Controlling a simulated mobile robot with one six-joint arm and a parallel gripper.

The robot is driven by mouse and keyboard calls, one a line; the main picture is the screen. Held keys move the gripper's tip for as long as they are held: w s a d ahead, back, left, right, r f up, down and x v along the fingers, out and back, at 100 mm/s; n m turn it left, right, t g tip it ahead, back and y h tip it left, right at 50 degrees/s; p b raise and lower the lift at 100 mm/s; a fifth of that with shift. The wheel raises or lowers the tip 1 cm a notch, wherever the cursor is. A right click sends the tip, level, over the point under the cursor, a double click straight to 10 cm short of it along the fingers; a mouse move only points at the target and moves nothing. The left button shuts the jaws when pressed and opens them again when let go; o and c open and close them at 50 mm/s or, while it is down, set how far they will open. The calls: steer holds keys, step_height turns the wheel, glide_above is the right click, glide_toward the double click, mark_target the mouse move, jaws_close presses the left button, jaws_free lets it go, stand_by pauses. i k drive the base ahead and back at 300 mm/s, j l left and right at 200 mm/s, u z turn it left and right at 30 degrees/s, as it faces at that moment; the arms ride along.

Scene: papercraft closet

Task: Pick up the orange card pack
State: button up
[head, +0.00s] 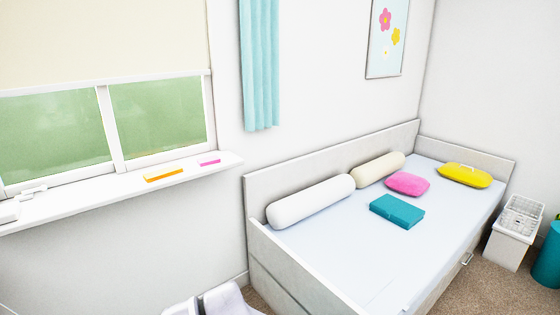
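A flat orange block, which looks like the orange card pack (163,174), lies on the white window sill (110,194) below the window. A smaller pink block (209,162) lies on the sill to its right, apart from it. Nothing covers the orange pack. My gripper is not clearly seen in this view.
A pale grey shape with a dark band (215,302) shows at the bottom edge, mostly cut off. A bed (345,257) with bolsters, cushions and a teal folded item (397,211) fills the right side. White items (32,191) lie on the sill's left end.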

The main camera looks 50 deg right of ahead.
mark_target(156, 175)
steer(key=z, duration=0.8)
